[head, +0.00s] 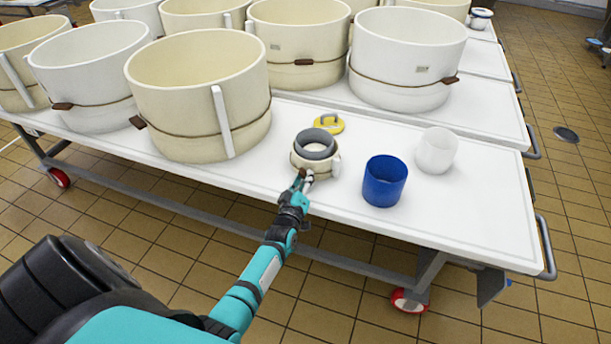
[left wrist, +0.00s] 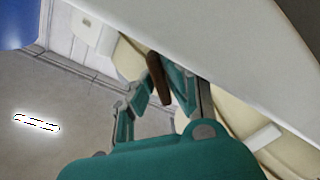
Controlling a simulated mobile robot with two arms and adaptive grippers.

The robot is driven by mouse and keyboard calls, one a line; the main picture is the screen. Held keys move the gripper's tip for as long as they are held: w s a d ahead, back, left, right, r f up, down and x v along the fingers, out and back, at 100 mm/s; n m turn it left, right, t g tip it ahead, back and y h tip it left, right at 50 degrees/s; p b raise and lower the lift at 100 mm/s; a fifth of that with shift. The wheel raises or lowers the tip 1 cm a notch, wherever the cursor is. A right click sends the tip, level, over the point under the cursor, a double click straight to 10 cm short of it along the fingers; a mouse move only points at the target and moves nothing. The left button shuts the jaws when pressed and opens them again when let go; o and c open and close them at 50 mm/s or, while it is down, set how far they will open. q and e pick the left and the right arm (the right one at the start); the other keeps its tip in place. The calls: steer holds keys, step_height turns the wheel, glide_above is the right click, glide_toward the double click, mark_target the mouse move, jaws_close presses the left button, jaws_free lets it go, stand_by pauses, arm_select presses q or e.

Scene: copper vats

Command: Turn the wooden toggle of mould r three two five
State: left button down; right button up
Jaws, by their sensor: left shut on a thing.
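The small cream mould (head: 331,167) stands on the front edge of the white table, with a grey ring (head: 316,137) in its top. Its number cannot be read. My left gripper (head: 304,179) reaches its near side. In the left wrist view the gripper (left wrist: 161,88) is shut on the brown wooden toggle (left wrist: 155,68), which sticks out between the teal fingers beside the cream mould wall (left wrist: 130,60). The toggle is mostly hidden by the gripper in the head view. My right gripper is not in view.
A blue cup (head: 385,182) and a white cup (head: 436,150) stand to the right of the small mould. A yellow round thing (head: 329,123) lies behind it. A large cream mould (head: 190,105) stands close on the left. The table's front right corner is clear.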

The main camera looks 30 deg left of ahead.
arm_select(q)
steer(key=m+p, duration=0.1)
steer(key=m, duration=0.3)
steer(key=shift+m, duration=0.3)
steer(key=shift+m+p, duration=0.3)
steer(key=shift+m, duration=2.1)
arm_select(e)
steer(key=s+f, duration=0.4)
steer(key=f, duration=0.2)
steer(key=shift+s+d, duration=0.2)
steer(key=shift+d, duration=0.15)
arm_select(q)
steer(key=c, duration=1.6)
jaws_free()
steer(key=shift+c, duration=0.2)
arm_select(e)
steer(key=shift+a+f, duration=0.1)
arm_select(q)
steer(key=v, duration=1.2)
